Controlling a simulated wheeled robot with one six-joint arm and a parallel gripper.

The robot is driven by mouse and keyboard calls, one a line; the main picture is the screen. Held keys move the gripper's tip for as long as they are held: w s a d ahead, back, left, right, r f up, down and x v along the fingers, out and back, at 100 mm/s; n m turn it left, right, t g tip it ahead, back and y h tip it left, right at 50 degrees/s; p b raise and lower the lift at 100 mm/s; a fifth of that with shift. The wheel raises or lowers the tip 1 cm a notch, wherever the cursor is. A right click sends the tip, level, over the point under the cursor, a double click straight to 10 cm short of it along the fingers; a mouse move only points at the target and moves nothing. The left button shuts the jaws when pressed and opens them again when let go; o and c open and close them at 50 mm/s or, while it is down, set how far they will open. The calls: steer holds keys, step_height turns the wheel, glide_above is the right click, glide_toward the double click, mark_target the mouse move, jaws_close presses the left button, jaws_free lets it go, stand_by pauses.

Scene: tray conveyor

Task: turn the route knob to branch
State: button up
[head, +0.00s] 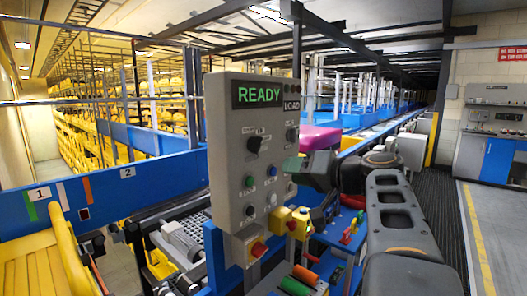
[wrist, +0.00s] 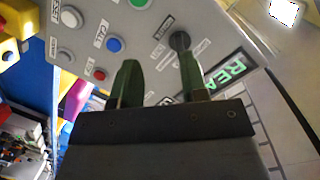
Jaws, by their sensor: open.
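A grey control panel (head: 222,165) stands in front of me with a green READY display (head: 258,95). A black knob (head: 254,144) with small labels around it sits below the display; I cannot read its setting. This looks like the route knob. In the wrist view the black knob (wrist: 180,40) is beyond the tip of the right finger, off to one side of the gap. My gripper (head: 293,165) is at the panel's right side. In the wrist view its green fingers (wrist: 158,72) are apart with nothing between them.
Several buttons sit below the knob, including a blue one (wrist: 113,44) and a red one (wrist: 100,74). Another dark knob (head: 292,134) is under the LOAD sign (head: 292,104). A conveyor runs behind.

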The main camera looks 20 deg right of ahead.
steer(key=t, duration=0.2)
glide_toward(261, 145)
steer(key=shift+n, duration=0.3)
steer(key=p+x, duration=0.3)
steer(key=x, duration=0.6)
steer(key=shift+w+a, duration=0.1)
steer(key=shift+w, duration=0.05)
jaws_close()
